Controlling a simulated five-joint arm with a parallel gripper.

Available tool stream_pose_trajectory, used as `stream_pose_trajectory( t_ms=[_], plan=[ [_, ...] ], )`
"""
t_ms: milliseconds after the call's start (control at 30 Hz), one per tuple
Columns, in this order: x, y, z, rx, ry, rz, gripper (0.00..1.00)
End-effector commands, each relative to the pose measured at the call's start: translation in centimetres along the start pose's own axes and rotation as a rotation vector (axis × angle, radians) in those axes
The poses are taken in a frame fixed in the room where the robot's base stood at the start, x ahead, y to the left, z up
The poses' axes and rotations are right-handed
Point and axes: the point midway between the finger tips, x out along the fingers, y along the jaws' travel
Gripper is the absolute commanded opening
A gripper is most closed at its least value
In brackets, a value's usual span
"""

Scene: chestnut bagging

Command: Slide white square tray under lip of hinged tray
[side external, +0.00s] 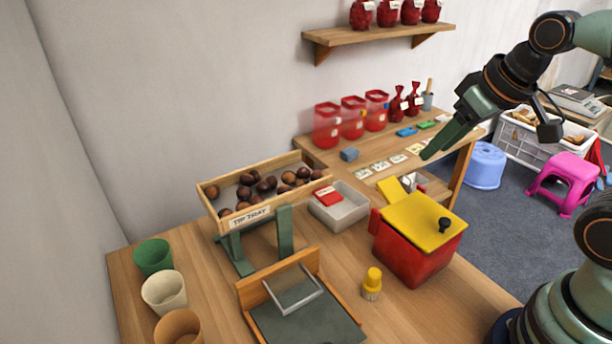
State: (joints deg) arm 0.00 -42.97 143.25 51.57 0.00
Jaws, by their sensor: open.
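The pale grey-white square tray (353,211) sits on the wooden table, just right of the hinged tray, with a red card-like piece in it. My gripper (428,153) is open and empty in the air, right of both trays and above the back bench. Its two fingers overlap in this view.
A red box with a yellow lid (415,245) stands right of the square tray, with a yellow-capped jar (372,284) in front. A slate board in a wooden frame (300,318) lies at the front. Several cups line the left edge.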

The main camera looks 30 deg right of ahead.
Motion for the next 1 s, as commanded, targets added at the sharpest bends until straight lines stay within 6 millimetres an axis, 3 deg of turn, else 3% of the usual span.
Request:
stream_pose_trajectory(
  t_ms=[33,167,367,567,767,1000],
  plan=[
    [0.0,0.0,0.0,0.0,0.0,0.0,0.5],
    [0.0,0.1,-0.3,0.018,-0.006,0.001,0.0],
    [0.8,0.6,-2.5,0.206,-0.07,0.016,0.0],
    [3.2,1.8,-6.0,0.51,-0.158,0.058,0.0],
    [6.9,3.1,-8.9,0.812,-0.236,0.123,0.0],
    [13.0,5.0,-10.9,1.172,-0.319,0.233,0.0]
  ],
)
